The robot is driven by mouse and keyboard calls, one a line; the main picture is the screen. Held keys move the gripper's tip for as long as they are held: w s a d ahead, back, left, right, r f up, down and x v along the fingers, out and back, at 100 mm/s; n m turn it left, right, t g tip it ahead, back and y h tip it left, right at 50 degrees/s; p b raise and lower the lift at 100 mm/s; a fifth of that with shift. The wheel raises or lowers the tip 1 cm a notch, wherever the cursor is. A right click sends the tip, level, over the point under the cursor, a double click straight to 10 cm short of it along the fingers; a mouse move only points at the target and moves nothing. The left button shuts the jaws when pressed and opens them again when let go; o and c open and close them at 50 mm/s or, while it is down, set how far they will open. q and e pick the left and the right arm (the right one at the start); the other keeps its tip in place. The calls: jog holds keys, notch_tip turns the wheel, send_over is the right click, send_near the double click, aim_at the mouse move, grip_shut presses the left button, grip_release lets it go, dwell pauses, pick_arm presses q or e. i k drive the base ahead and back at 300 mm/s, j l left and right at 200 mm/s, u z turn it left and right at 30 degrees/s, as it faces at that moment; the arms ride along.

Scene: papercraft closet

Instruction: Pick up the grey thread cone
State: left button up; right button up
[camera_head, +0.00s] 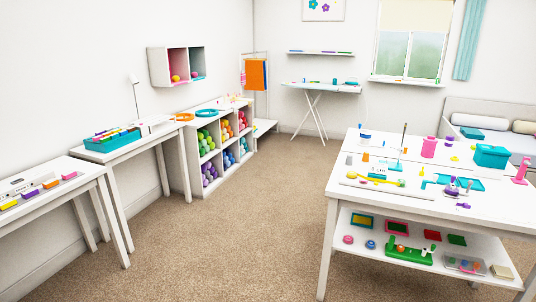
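A small grey cone-like object (349,160) stands near the left edge of the large white table (400,205) on the right side of the head view. It looks like the grey thread cone, but it is too small to be sure. A small orange piece (366,157) stands just to its right. Neither of my grippers is in view.
The white table also holds a teal box (491,156), a pink bottle (429,147) and a yellow-and-white board (385,183). Its lower shelf (350,225) holds coloured trays. Two white desks and a cubby shelf (187,150) line the left wall. Carpet (235,225) between is clear.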

aim_at(350, 161)
jog(key=i+j, duration=0.1)
jog(key=i, duration=2.35)
jog(key=l+z, duration=0.05)
jog(key=l, duration=0.05)
